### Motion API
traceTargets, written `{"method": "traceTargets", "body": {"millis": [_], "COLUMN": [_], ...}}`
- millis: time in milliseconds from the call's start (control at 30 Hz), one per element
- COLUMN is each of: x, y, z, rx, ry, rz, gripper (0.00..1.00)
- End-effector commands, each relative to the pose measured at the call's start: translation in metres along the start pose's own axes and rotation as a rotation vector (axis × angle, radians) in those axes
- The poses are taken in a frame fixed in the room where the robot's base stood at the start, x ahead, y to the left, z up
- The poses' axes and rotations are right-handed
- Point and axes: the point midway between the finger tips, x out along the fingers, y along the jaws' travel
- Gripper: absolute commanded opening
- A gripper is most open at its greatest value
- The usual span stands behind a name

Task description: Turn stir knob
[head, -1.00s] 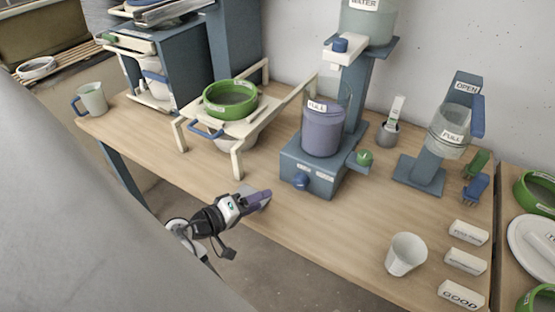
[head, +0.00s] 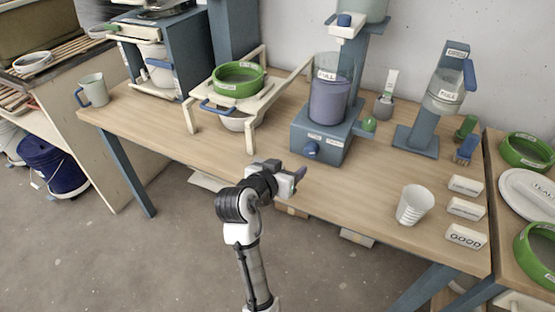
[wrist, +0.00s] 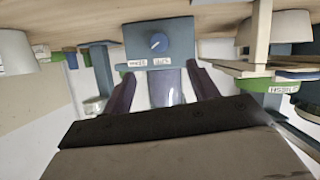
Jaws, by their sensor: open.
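A round blue knob (head: 311,149) sits on the front face of a blue-grey mixer base (head: 334,147). The label words are too small to read surely.
A green knob (head: 369,123) juts from the base's right side. A cream stand with a green sieve (head: 239,79) is left of the mixer. A white cup (head: 414,205) and label blocks (head: 466,208) are at the right. The tabletop (head: 345,190) before the mixer is clear.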

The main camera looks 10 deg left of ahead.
Motion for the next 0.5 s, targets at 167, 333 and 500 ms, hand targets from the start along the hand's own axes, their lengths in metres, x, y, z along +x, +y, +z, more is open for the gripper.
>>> {"method": "traceTargets", "body": {"millis": [167,333,500], "x": [0.008,0.031,0.067], "y": [0.01,0.011,0.011], "z": [-0.004,-0.004,-0.005], "rx": [0.035,0.034,0.031], "ry": [0.006,0.003,0.003], "rz": [0.004,0.006,0.006], "gripper": [0.59,0.59,0.59]}}
